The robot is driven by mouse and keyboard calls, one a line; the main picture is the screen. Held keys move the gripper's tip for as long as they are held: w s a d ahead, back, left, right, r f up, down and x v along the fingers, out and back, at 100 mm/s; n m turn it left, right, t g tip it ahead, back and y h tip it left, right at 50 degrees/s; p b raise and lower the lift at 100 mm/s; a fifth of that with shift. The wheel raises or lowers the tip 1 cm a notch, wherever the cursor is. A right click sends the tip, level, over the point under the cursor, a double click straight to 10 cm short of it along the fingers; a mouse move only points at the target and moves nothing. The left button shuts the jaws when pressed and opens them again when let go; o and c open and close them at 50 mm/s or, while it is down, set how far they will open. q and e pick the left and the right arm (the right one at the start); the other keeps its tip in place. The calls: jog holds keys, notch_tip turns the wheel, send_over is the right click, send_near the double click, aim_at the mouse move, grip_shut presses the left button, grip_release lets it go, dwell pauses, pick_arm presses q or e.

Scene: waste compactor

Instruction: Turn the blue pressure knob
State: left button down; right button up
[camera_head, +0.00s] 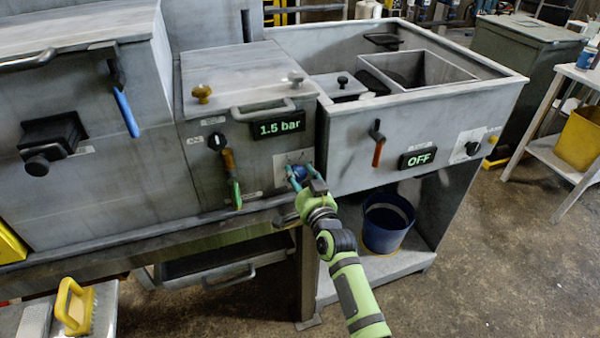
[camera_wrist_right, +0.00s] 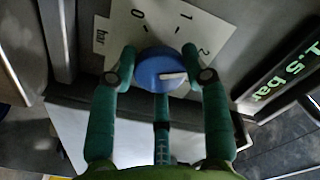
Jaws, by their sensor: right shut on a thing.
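The blue pressure knob (camera_head: 299,172) sits on the front panel below the green 1.5 bar display (camera_head: 279,127). My right gripper (camera_head: 302,176) is at the knob, its fingers around it. In the right wrist view the knob (camera_wrist_right: 161,72) is between the fingertips of the gripper (camera_wrist_right: 160,70), which is shut on it. A white pointer mark shows on the knob face. The dial plate (camera_wrist_right: 190,35) behind it carries 0, 1, 2 and the word bar. The display in that view (camera_wrist_right: 285,75) also reads 1.5 bar. My left gripper is not in view.
To the right are an orange-handled lever (camera_head: 378,150) and an OFF display (camera_head: 418,157). A blue bucket (camera_head: 388,225) stands on the shelf below.

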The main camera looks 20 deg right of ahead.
jog(key=m, duration=0.4)
jog(key=r+m+p, duration=0.1)
jog(key=shift+w+d+m, duration=0.15)
jog(key=shift+d+m, duration=0.1)
jog(key=shift+m, duration=0.15)
jog(key=m, duration=0.4)
jog(key=shift+f+m, duration=0.15)
jog(key=shift+m, duration=0.25)
jog(key=shift+d, duration=0.1)
jog(key=o, duration=1.1)
jog(key=shift+f, duration=0.2)
jog(key=shift+f, duration=0.1)
